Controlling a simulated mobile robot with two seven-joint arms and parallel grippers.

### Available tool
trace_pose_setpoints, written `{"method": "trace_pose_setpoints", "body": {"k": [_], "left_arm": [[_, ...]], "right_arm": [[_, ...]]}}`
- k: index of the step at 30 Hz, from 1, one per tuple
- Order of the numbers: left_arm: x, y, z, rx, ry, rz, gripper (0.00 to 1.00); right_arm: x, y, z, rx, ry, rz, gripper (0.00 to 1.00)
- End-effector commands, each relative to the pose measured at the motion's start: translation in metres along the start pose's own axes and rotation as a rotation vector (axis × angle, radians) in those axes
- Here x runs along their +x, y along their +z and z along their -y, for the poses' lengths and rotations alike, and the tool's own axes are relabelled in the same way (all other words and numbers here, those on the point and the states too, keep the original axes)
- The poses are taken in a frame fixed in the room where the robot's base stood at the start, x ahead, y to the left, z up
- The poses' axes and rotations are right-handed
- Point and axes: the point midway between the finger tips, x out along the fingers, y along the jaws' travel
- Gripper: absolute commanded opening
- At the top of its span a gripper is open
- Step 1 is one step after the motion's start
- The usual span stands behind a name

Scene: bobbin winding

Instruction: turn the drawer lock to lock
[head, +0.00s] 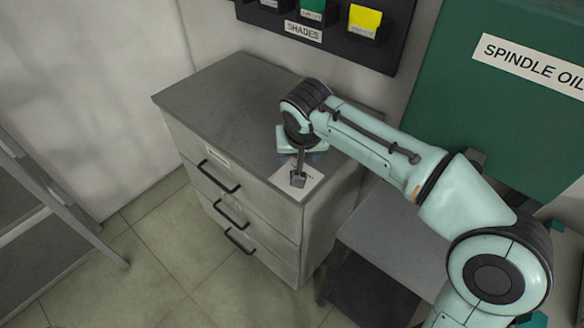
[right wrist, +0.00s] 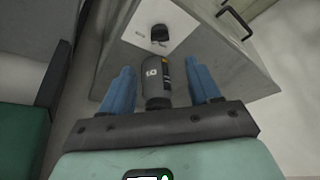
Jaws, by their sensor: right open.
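The grey drawer cabinet (head: 215,95) has three dark-handled drawers, all looking shut. A white card (head: 312,178) lies on its top near the front right corner, with a small dark knob (head: 298,180) on it, which I take as the drawer lock. The right wrist view shows the knob (right wrist: 160,34) ahead of the fingers; its marks are too small to read. My right gripper (head: 300,160) is above the card, pointing down. Its blue fingers (right wrist: 162,72) are apart, with a grey labelled cylinder (right wrist: 157,88) between them, gaps on both sides. My left gripper is out of view.
A green panel marked SPINDLE OIL (head: 520,100) stands at the right, and a dark SHADES rack (head: 330,45) hangs on the wall behind. A grey bench (head: 385,225) is right of the cabinet. A metal frame (head: 50,190) is at the left. The cabinet top's left part is bare.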

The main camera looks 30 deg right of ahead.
Motion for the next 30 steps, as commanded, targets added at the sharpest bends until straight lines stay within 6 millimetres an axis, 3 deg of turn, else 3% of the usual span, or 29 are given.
{"method": "trace_pose_setpoints", "body": {"k": [6,13,19,28,30], "left_arm": [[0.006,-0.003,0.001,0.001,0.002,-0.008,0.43],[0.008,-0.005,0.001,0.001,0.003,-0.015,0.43],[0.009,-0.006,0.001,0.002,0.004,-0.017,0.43],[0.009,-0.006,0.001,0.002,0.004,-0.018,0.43],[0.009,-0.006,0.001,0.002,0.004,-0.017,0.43]], "right_arm": [[0.052,0.002,0.0,-0.001,0.001,0.007,0.62],[0.09,0.001,0.0,-0.002,-0.001,0.005,0.62],[0.105,0.001,0.0,-0.002,-0.001,0.003,0.62],[0.106,0.001,0.0,-0.002,-0.002,0.002,0.62],[0.106,0.001,0.0,-0.002,-0.002,0.002,0.39]]}}
